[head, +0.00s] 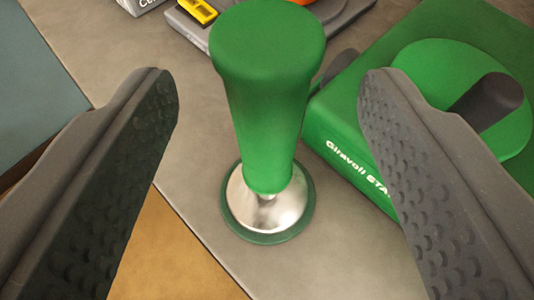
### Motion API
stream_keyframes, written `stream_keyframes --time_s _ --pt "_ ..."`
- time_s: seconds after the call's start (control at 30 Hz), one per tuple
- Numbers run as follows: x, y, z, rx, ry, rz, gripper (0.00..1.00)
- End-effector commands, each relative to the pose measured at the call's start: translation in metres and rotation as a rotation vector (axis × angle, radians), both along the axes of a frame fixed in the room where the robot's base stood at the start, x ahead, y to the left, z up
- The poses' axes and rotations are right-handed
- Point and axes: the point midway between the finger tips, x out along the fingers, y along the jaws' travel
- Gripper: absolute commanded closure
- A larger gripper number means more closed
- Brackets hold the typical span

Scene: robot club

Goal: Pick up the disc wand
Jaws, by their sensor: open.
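The disc wand (265,100) is in the middle of the head view. It has a thick green handle, wider at the top, above a shiny metal disc (262,205) with a dark green rim. It stands upright on the grey surface, disc down. My gripper (268,95) is open, one dark textured finger on the left and one on the right. The wand shows between the fingers, with a clear gap on both sides, and neither finger appears to touch it.
A green box (345,120) with white lettering and a round green top with a dark part stands close on the right, partly behind the right finger. A grey device (185,25) with a yellow piece lies behind the wand. Bare grey surface (275,270) shows in front.

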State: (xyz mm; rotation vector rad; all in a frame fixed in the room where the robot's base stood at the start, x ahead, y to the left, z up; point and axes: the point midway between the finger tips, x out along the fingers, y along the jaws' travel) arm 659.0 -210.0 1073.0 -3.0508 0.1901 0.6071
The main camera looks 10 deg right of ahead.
Motion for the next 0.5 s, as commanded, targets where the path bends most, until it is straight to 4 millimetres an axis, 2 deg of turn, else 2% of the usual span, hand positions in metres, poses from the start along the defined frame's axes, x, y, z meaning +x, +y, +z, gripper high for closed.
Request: stream_keyframes --time_s 0.17,0.5 --pt "0.007 -0.001 -0.003 -0.001 0.001 0.000 0.45" --pt "0.040 -0.005 -0.018 -0.002 0.002 0.001 0.45"
